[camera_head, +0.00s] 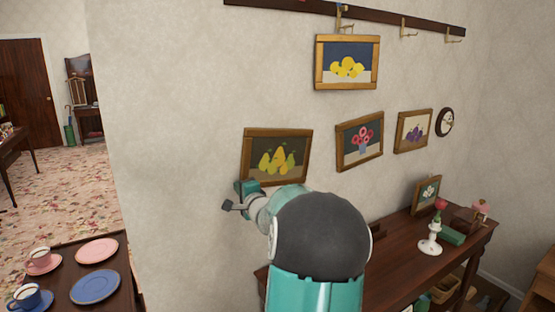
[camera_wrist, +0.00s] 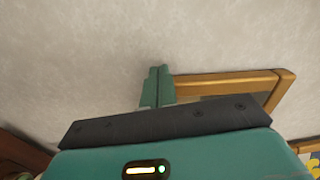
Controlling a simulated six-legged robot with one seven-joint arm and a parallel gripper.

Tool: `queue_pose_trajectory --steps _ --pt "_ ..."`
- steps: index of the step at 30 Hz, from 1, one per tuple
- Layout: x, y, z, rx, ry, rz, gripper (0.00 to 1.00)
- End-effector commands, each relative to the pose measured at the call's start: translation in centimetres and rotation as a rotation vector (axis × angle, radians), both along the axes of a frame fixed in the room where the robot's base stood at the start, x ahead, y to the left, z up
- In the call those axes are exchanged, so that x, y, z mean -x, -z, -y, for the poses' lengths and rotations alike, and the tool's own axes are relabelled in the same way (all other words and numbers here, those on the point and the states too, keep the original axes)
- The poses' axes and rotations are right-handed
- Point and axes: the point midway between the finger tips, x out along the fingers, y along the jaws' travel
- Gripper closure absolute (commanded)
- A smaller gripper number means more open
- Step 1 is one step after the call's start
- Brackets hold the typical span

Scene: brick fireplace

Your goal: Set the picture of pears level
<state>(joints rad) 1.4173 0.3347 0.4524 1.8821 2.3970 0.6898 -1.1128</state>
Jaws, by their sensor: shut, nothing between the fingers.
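The picture of pears (camera_head: 277,131) hangs on the wall in a wooden frame. Its top edge runs nearly flat in the head view, while the neighbouring frames' edges rise to the right, so it looks tilted against them. My gripper (camera_head: 246,186) is at its lower left corner, fingers together. In the wrist view my shut gripper (camera_wrist: 157,84) is beside one end of a wooden frame edge (camera_wrist: 225,84), with nothing between the fingers. I cannot tell whether they touch the frame. My arm hides a little of the lower edge.
A lemon picture (camera_head: 347,67), a flower picture (camera_head: 360,139) and a grape picture (camera_head: 412,132) hang nearby. A peg rail (camera_head: 380,17) runs above. A dark sideboard (camera_head: 395,250) with a candlestick (camera_head: 431,240) stands at right. Cups and plates (camera_head: 97,250) sit at lower left.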

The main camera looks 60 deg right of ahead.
Motion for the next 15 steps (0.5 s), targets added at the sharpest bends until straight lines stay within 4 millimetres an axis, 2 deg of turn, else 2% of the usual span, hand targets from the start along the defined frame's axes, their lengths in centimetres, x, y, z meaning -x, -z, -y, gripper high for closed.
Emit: queue_pose_trajectory --steps 15 --pt "0.27 0.00 0.48 -0.001 0.000 0.001 1.00"
